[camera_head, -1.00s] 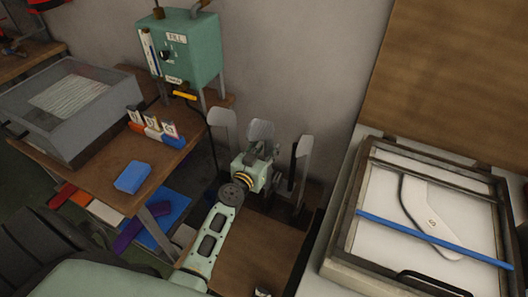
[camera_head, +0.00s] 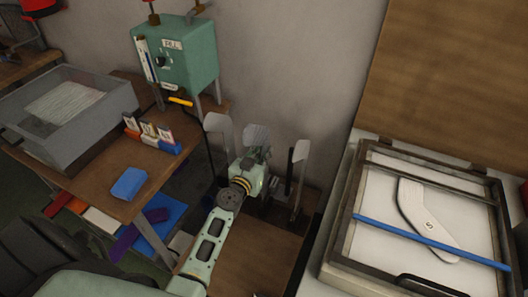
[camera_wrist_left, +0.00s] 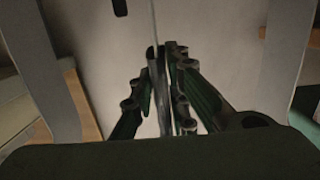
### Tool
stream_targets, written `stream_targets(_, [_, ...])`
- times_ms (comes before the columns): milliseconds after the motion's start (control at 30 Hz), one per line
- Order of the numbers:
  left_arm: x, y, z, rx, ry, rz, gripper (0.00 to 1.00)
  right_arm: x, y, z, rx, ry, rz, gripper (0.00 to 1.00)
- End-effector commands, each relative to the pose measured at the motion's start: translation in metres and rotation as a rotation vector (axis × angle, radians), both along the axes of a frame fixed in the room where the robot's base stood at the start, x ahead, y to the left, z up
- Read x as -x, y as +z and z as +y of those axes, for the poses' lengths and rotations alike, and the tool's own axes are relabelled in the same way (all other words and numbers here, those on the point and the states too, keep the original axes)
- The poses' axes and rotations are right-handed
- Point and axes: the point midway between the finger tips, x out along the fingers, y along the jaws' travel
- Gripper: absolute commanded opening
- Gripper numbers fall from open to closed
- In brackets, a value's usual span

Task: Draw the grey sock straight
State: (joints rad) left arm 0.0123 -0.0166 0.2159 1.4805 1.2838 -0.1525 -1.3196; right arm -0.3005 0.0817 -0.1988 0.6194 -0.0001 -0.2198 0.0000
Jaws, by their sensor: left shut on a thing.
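The grey sock (camera_head: 256,136) is on the upright middle board behind my left gripper. Its top shows as a ribbed grey patch; the gripper hides its lower part. My left gripper (camera_head: 258,155) is against it. In the left wrist view, my left gripper's green fingers (camera_wrist_left: 164,85) are close together on a narrow dark strip of the grey sock (camera_wrist_left: 160,100), in line with the board's thin edge. Whether the sock is straight cannot be told. My right gripper is not in view.
A pale upright board (camera_head: 217,127) stands to the left and another (camera_head: 297,165) to the right, close beside the gripper. A framed press (camera_head: 345,235) with a white flat form (camera_head: 425,220) is at right. A green fill box (camera_head: 180,55) and grey bin (camera_head: 100,120) stand at left.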

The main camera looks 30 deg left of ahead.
Motion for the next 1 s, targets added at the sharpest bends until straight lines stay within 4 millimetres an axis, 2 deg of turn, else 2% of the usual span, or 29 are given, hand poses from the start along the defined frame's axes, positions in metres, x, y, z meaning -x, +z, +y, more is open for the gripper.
stream_targets(1000, [0.0011, -0.0062, -0.0003, 0.001, -0.001, 0.006, 0.0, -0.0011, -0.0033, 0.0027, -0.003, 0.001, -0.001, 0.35])
